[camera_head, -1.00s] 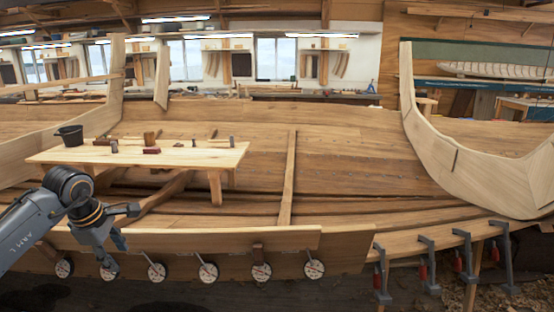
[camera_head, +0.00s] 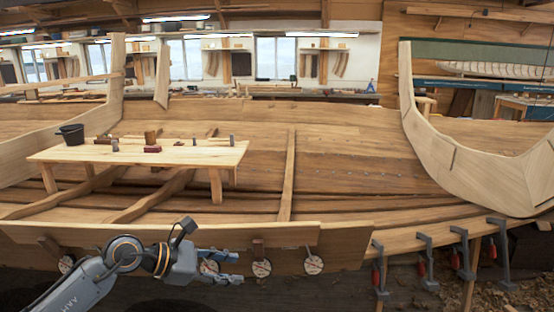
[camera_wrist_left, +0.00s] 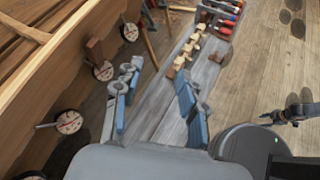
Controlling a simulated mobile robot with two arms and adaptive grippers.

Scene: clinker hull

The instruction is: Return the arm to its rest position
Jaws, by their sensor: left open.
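My left gripper (camera_head: 230,268) is low in front of the boat's near plank edge in the head view, pointing right. Its two blue-padded fingers also show in the left wrist view (camera_wrist_left: 157,95). They stand apart with nothing held between them. Below them in the wrist view is a long grey bench top (camera_wrist_left: 165,100). A dark jointed part at the right edge of the wrist view looks like my right gripper (camera_wrist_left: 285,113); its jaws are too small to read.
Round white discs (camera_head: 313,265) on pegs line the plank edge (camera_head: 345,245) close by. Clamps (camera_head: 426,265) stand farther right. In the wrist view, wooden blocks (camera_wrist_left: 187,48) and a tool tray (camera_wrist_left: 222,18) lie on the bench.

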